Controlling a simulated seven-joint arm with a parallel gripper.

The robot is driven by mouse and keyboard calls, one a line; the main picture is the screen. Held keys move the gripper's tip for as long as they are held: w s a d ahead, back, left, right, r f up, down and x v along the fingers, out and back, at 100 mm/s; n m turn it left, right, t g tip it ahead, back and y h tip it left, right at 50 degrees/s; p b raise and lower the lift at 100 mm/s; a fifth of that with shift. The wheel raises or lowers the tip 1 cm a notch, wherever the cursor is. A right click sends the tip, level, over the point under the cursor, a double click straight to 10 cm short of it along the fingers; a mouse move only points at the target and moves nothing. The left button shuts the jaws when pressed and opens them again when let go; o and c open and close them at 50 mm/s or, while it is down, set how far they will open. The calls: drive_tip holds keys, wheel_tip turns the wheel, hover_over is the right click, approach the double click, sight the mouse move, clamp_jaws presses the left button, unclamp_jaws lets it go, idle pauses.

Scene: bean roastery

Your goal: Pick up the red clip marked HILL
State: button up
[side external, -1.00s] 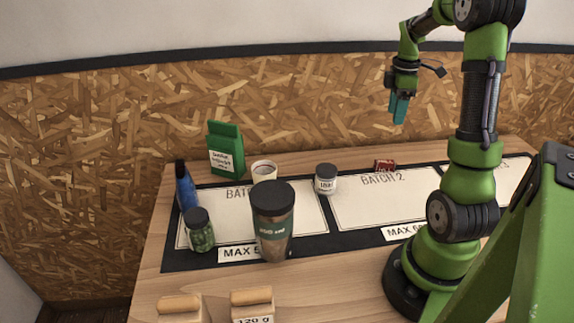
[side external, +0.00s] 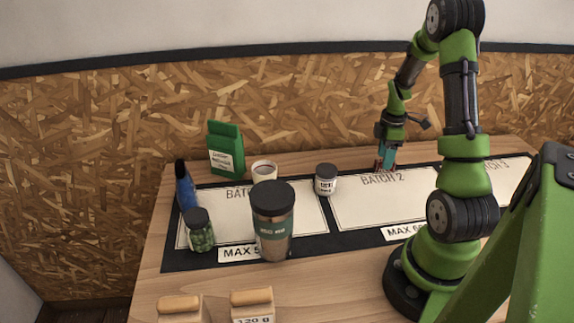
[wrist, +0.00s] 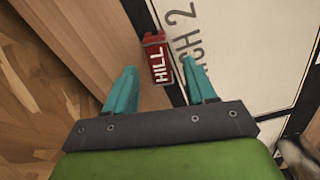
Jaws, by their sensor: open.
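The red clip marked HILL (wrist: 158,60) lies at the back edge of the BATCH 2 panel, on its dark border. In the wrist view it sits just beyond my fingertips, in line with the gap between them and nearer the right finger. My gripper (wrist: 157,66) is open, with teal fingers apart and nothing between them. In the side view my gripper (side external: 386,156) points down right over the clip and hides most of it; a little red (side external: 379,167) shows by the fingertips. I cannot tell whether they touch.
A small dark-lidded jar (side external: 326,180) stands left of BATCH 2. On the left are a tumbler (side external: 273,222), a white cup (side external: 264,171), a green bag (side external: 226,150), a blue bottle (side external: 185,187) and a green jar (side external: 200,231). The BATCH 2 panel (side external: 375,205) is otherwise clear.

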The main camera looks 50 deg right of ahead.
wheel_tip(320, 180, down, 2)
drive_tip(key=shift+f, duration=0.15)
clamp_jaws()
idle(0.4)
